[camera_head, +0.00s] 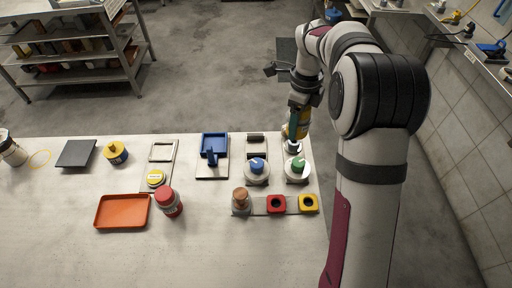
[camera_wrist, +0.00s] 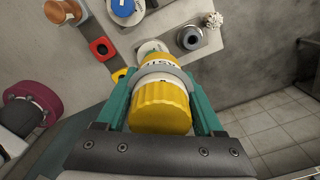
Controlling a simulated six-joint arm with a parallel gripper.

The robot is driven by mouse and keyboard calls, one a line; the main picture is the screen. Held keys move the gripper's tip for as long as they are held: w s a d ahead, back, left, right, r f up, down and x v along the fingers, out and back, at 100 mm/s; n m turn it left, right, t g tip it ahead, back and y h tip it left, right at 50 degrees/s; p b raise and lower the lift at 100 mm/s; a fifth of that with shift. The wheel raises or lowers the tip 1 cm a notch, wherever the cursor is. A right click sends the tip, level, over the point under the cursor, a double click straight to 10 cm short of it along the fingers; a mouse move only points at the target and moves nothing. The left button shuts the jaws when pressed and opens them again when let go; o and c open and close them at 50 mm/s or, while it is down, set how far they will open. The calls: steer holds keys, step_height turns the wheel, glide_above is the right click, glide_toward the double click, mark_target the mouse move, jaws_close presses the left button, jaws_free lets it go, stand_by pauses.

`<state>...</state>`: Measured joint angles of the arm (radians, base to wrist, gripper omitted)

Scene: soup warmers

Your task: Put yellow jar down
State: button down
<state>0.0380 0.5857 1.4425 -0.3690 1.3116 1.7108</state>
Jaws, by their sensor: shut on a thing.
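My gripper (camera_wrist: 160,92) is shut on a yellow jar (camera_wrist: 160,110) with a ribbed yellow cap and a pale lettered label. In the wrist view the jar lies between the green fingers, cap towards the camera. In the head view the jar (camera_head: 303,130) is at the back right corner of the table, partly hidden by my gripper (camera_head: 298,122). A plate with a green-knobbed white unit (camera_head: 297,168) is just in front of it. A dark round socket (camera_wrist: 190,38) shows beyond the jar in the wrist view. I cannot tell whether the jar touches anything.
A blue-knobbed unit (camera_head: 256,170) stands to the left. In front are a red block (camera_head: 276,204), a yellow block (camera_head: 308,203) and a brown-topped jar (camera_head: 241,199). A red jar (camera_head: 168,203) and orange tray (camera_head: 122,211) are farther left. The table's right edge is close.

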steer(key=f+m, duration=0.1)
steer(key=m, duration=0.1)
steer(key=w+f+m, duration=0.1)
steer(key=m, duration=0.1)
steer(key=w+f+m, duration=0.1)
steer(key=f+m, duration=0.1)
steer(key=shift+w+d+f+m, duration=0.15)
steer(key=shift+d+m, duration=0.1)
steer(key=shift+m, duration=0.15)
steer(key=shift+w+a+f, duration=0.1)
steer(key=shift+f, duration=0.05)
glide_above(256, 148)
step_height(256, 148, down, 7)
steer(key=shift+r, duration=0.1)
steer(key=shift+f, duration=2)
jaws_free()
steer(key=shift+f, duration=0.15)
